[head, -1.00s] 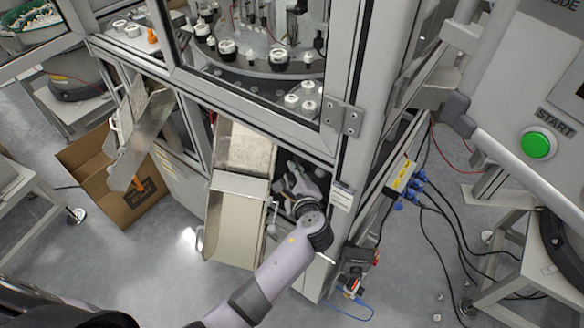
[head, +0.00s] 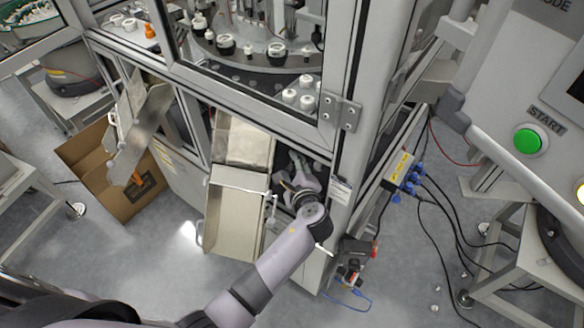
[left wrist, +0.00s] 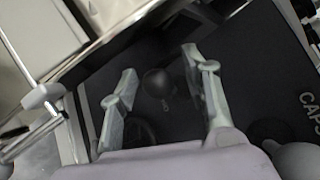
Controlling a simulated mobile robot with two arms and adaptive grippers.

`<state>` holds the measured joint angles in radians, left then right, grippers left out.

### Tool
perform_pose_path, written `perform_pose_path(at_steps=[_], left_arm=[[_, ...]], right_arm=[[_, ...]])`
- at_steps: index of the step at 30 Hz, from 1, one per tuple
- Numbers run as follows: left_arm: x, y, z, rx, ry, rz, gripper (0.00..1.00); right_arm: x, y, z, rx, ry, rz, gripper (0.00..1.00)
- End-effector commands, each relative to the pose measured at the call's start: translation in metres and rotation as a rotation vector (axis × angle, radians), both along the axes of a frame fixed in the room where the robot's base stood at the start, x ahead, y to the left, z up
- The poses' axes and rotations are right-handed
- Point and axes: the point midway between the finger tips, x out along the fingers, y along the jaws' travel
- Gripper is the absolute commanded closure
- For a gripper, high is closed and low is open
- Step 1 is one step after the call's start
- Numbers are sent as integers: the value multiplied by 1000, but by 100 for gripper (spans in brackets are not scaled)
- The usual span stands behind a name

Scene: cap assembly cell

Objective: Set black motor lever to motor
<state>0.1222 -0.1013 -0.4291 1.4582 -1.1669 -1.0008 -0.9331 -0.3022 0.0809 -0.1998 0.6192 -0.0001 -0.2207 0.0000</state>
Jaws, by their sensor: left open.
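In the left wrist view a dark round knob with a small stem, apparently the black lever (left wrist: 157,83), sits on a dark panel (left wrist: 255,70) with part of a light label, "CAPS". My left gripper (left wrist: 160,62) is open, with one finger on each side of the knob and visible gaps between; I see no contact. In the head view my left gripper (head: 299,176) reaches into the dark opening at the lower part of the cell, right of the metal chute. The lever and motor cannot be made out there. My right gripper does not show.
A metal chute (head: 234,215) stands close left of my left arm. The cell's grey corner post (head: 349,130) rises just right of the opening. A cardboard box (head: 85,165) is at the left. Cables and blue plugs (head: 412,180) hang at the right.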

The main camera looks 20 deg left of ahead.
Motion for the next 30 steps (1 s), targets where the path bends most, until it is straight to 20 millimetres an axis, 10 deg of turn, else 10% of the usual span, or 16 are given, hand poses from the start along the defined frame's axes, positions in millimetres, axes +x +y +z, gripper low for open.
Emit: perform_pose_path(at_steps=[10,30], left_arm=[[-11,-7,3,-1,2,-1,57],[-98,-54,40,-1,0,0,57]], right_arm=[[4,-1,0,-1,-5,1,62],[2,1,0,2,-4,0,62]])
